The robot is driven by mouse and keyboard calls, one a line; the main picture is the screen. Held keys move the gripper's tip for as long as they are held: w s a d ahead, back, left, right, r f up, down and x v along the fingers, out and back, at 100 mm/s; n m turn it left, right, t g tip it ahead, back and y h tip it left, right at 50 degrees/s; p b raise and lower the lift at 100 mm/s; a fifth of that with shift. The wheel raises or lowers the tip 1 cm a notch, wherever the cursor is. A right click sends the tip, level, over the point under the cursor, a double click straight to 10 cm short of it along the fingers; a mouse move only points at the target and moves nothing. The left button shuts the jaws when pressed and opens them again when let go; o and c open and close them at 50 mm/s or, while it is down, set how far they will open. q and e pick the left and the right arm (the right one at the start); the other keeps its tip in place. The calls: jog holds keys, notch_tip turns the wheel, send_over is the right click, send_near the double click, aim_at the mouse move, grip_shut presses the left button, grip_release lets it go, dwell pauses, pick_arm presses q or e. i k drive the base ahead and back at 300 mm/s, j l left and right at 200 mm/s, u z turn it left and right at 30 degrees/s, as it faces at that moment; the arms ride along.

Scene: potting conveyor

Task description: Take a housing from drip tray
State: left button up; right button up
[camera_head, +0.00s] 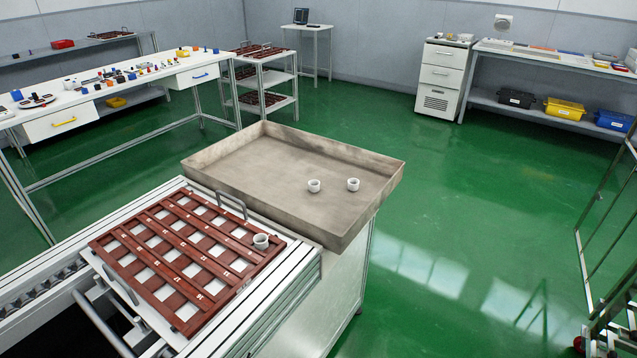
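The drip tray (270,160) is a shallow grey-brown metal tray on a white cabinet, just beyond the conveyor. Two small white cup-shaped housings stand in its right part, apart from each other: a left housing (314,186) and a right housing (353,184). A third white housing (261,242) sits at the right corner of the red-brown slotted rack (180,258) on the conveyor. Neither of my grippers shows in the head view.
The conveyor (262,318) carries the rack, which has upright wire handles. The tray's left part is empty, and its raised walls surround the housings. Green floor (460,200) lies open to the right. A workbench (110,90) stands back left, and a metal frame (590,250) at the right edge.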

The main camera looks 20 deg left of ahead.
aim_at(313, 184)
jog(key=i+l+u, duration=0.15)
jog(key=u, duration=0.35)
jog(key=i+l+u, duration=0.25)
jog(key=u, duration=0.2)
jog(key=i+l+u, duration=0.1)
jog(key=l+u, duration=0.2)
jog(key=u, duration=0.2)
